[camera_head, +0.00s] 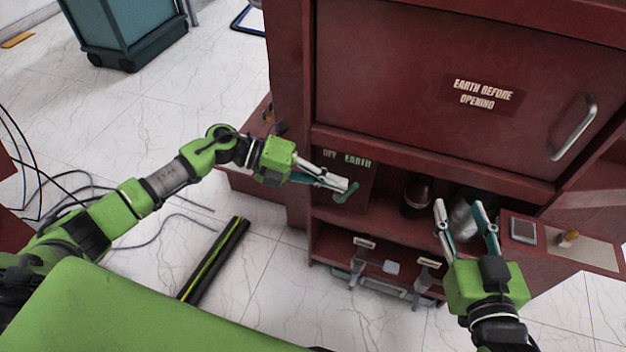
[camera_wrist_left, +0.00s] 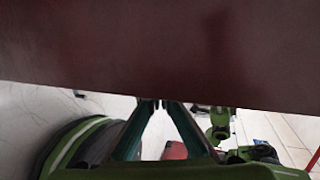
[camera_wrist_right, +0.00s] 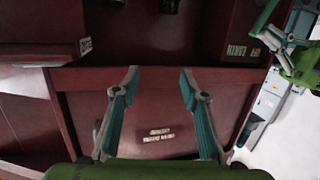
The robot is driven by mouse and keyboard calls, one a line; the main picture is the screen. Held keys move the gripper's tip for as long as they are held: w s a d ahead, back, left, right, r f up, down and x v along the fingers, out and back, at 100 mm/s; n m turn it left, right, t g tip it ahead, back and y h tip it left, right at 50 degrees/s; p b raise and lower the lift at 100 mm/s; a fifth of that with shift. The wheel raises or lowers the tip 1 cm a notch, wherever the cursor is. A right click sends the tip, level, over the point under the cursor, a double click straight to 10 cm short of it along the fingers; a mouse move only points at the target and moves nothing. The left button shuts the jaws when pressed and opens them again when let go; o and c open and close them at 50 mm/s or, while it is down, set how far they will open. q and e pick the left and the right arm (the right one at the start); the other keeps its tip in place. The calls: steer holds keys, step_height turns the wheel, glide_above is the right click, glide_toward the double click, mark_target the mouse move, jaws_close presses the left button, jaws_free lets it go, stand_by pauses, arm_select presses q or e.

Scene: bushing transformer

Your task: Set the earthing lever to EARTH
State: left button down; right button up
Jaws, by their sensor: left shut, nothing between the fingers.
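My right gripper (camera_head: 466,204) is open and empty, in front of the cabinet's open bay.
A cabinet door (camera_head: 400,95) reads "EARTH BEFORE OPENING" and has a metal handle (camera_head: 574,128). Dark and grey cylinders (camera_head: 416,197) stand in the bay beside my right gripper. A side shelf (camera_head: 590,250) juts out at right. A black-and-yellow bar (camera_head: 215,260) lies on the floor.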

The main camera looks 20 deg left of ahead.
arm_select(q)
steer(key=shift+d+p, duration=0.3)
steer(key=shift+p, duration=0.25)
arm_select(e)
steer(key=s+d+f+g+h, duration=0.1)
steer(key=s+f+g, duration=0.2)
steer(key=f, duration=0.3)
steer(key=shift+d+f+g, duration=0.25)
steer(key=shift+d+g, duration=0.05)
arm_select(q)
steer(key=shift+a+r, duration=0.1)
